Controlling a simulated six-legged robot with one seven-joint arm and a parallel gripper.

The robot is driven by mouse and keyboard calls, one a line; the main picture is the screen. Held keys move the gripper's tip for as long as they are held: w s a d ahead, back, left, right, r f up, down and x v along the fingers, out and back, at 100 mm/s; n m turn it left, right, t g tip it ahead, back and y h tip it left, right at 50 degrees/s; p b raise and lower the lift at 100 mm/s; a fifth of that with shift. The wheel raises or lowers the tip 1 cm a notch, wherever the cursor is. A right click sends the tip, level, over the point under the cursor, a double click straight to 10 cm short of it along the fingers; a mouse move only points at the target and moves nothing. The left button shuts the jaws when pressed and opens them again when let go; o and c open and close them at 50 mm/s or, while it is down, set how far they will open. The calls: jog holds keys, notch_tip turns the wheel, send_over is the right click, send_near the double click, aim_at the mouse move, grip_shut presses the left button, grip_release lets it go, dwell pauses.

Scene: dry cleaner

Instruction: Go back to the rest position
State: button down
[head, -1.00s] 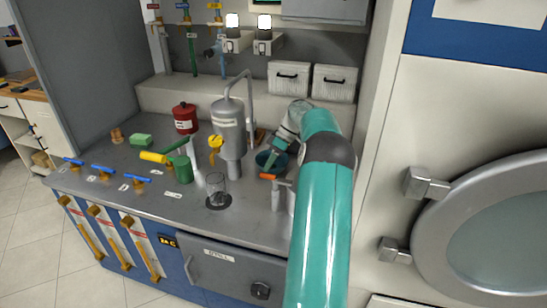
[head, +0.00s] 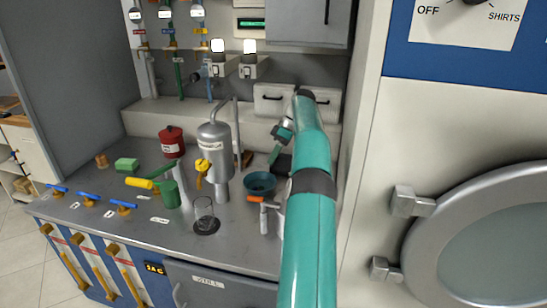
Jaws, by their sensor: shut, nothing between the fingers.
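My teal arm reaches up from the bottom of the head view, along the right side of the metal counter (head: 100,232). My gripper (head: 275,156) is at the arm's far end, small and partly hidden, above the counter behind the teal bowl (head: 260,184). It is shut with nothing held, and it appears apart from the bowl.
An orange-handled tap (head: 262,203) stands close left of my arm. A steel vessel (head: 214,150), a glass (head: 204,212), a green can (head: 170,193) and a red canister (head: 172,141) stand on the counter. A large washer door (head: 425,245) is at right.

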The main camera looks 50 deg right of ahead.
dwell(0.6)
jog(key=w+a+r+h, duration=0.1)
jog(key=w+a+r, duration=0.2)
jog(key=a, duration=0.4)
jog(key=w+a+r+m+g+h, duration=0.1)
jog(key=w+a+r, duration=0.1)
jog(key=a+r, duration=0.3)
jog(key=w+a+r+h, duration=0.1)
jog(key=w+a+r, duration=0.15)
jog(key=a, duration=0.55)
jog(key=s+a+r+m+h, duration=0.1)
jog(key=s+a+r, duration=0.1)
jog(key=a, duration=0.6)
jog(key=s+a+r+h, duration=0.1)
jog(key=s+a+r, duration=0.1)
jog(key=a, duration=0.6)
jog(key=s+a+f+m+t, duration=0.1)
jog(key=s+a+f, duration=0.2)
jog(key=s+a, duration=0.2)
jog(key=s+a+f+m+t+h, duration=0.1)
jog(key=s+a+f, duration=0.2)
jog(key=s+a, duration=0.3)
jog(key=s+a+f+t, duration=0.2)
jog(key=s+a, duration=0.3)
jog(key=s, duration=0.4)
jog(key=shift+s+a+f+m, duration=0.25)
jog(key=shift+f+m, duration=0.15)
jog(key=shift+f, duration=0.25)
